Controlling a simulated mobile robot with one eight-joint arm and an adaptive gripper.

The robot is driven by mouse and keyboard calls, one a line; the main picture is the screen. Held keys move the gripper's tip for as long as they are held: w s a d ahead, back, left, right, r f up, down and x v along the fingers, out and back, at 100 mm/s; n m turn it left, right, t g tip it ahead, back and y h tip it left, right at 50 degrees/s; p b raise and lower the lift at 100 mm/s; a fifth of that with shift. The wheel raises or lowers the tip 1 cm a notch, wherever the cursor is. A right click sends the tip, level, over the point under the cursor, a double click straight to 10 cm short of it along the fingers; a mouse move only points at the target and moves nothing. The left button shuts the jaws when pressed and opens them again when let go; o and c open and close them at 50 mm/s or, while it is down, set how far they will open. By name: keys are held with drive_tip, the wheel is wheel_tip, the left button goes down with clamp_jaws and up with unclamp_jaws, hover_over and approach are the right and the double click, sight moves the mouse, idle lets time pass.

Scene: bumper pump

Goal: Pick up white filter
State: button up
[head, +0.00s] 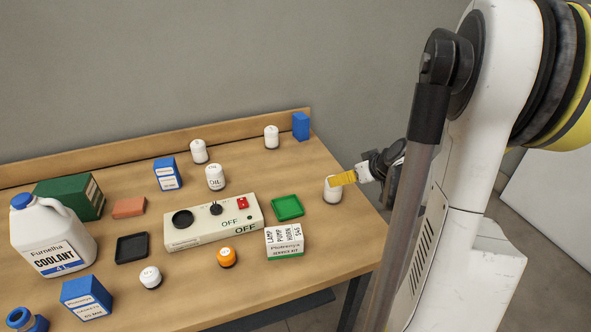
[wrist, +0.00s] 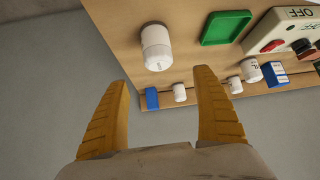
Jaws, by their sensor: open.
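Several white filters, small cylinders with rounded tops, stand on the wooden table. The nearest white filter (head: 332,194) is upright by the table's right edge; it also shows in the wrist view (wrist: 156,47). My gripper (head: 341,179) is beside it, and its yellow finger hides part of the filter's top right in the head view. In the wrist view my gripper (wrist: 160,80) is open and empty, with the filter just beyond the fingertips, not clearly between them.
A green tray (head: 288,207), a white control box (head: 190,236) and a labelled box (head: 284,241) lie left of my gripper. A blue box (head: 301,126) stands in the back corner. A low ledge runs behind.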

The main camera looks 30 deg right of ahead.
sight(333, 189)
drive_tip(key=b+x, duration=0.1)
drive_tip(key=x, duration=0.2)
drive_tip(key=b+x, duration=0.1)
drive_tip(key=x, duration=0.3)
drive_tip(key=b+x, duration=0.2)
drive_tip(key=x, duration=0.1)
drive_tip(key=shift+s+d+f, duration=0.1)
drive_tip(key=shift+s+f, duration=0.1)
drive_tip(key=shift+f, duration=0.2)
drive_tip(key=shift+r, duration=0.1)
drive_tip(key=c, duration=1.5)
